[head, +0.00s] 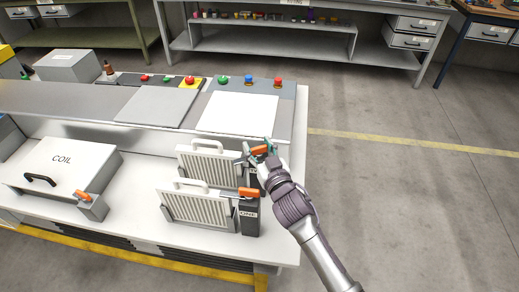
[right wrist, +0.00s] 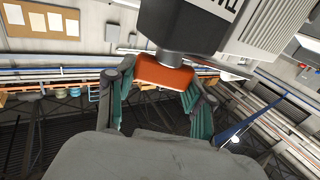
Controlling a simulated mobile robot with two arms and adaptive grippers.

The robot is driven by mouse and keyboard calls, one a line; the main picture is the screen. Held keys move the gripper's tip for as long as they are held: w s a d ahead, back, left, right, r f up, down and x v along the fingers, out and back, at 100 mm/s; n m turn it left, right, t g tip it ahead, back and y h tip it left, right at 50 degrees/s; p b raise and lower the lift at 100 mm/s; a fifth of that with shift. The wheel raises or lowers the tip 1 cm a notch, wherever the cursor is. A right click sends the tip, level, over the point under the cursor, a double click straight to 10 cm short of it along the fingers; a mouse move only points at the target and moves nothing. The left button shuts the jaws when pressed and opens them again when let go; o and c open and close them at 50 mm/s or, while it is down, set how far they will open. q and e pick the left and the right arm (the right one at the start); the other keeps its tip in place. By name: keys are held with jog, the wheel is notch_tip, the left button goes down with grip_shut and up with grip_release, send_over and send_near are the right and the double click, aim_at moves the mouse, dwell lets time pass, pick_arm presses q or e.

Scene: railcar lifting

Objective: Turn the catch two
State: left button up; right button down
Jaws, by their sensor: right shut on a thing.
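Catch two has an orange handle (head: 259,151) at the top of its post, beside the rear ribbed panel (head: 208,165). My right gripper (head: 267,148) reaches it from the front right and is shut on the handle. In the right wrist view the orange handle (right wrist: 165,73) sits between the teal finger pads, under a dark post (right wrist: 185,25) with partly cut-off white lettering. My left gripper is not in view.
Catch one's orange handle (head: 249,192) tops a dark post marked ONE (head: 249,217), beside the front ribbed panel (head: 198,208). A COIL box (head: 62,160) with another orange catch (head: 84,196) stands left. Buttons (head: 223,80) line the back. Floor at right is clear.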

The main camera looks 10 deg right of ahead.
jog(key=shift+r+h, duration=0.1)
jog(key=shift+h, duration=0.2)
jog(key=shift+c, duration=2)
grip_release()
jog(key=v, duration=0.7)
jog(key=shift+s, duration=0.25)
jog(key=shift+c, duration=0.3)
